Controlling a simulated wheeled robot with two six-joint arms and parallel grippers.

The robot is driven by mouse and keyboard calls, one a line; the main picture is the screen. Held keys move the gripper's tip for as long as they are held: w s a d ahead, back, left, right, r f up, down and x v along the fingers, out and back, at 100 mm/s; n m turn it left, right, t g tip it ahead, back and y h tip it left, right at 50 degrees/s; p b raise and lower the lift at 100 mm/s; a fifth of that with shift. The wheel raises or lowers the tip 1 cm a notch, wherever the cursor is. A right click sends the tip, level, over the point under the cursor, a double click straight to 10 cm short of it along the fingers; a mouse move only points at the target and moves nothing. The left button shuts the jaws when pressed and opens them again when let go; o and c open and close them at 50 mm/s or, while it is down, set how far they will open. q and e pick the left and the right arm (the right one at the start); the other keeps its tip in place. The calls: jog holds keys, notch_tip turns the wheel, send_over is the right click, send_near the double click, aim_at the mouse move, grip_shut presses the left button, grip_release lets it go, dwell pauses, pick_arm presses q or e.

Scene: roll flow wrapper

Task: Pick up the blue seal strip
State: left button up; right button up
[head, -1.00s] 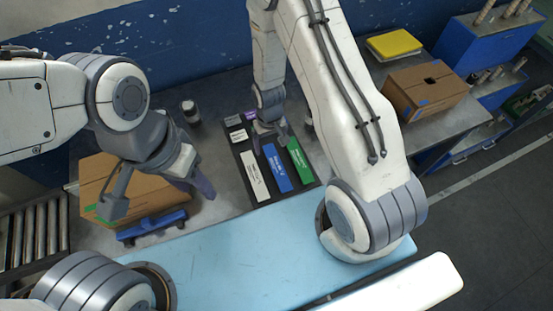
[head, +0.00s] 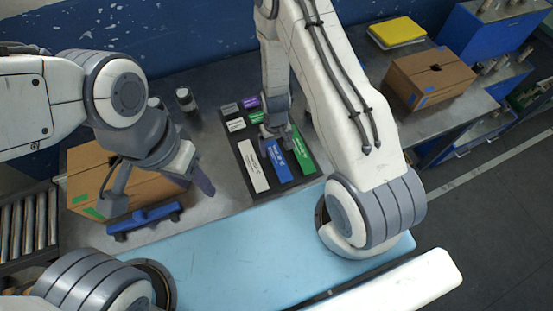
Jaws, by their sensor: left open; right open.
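The blue seal strip (head: 278,163) lies in a dark tray (head: 249,190), between a white strip (head: 253,168) and a green strip (head: 304,160). My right gripper (head: 275,133) is open at the far end of the blue strip, with its fingers pointing down and partly covering that end. I cannot tell whether the fingers touch the strip. My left gripper (head: 158,190) is open and empty, in front of a cardboard box at the left, away from the tray.
Small labelled blocks, including a purple one (head: 250,103), sit at the tray's far end. A cardboard box (head: 90,178) and blue tool (head: 143,219) are at the left, with a dark jar (head: 186,99) behind. Another box (head: 430,75) and yellow stack (head: 397,32) are at the right.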

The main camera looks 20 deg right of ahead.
aim_at(276, 156)
notch_tip(276, 156, down, 3)
jog(key=shift+d+f+b, duration=0.1)
jog(key=shift+b, duration=0.9)
pick_arm(q)
notch_tip(276, 156, down, 3)
pick_arm(e)
jog(key=c, duration=1.4)
jog(key=shift+r, duration=0.25)
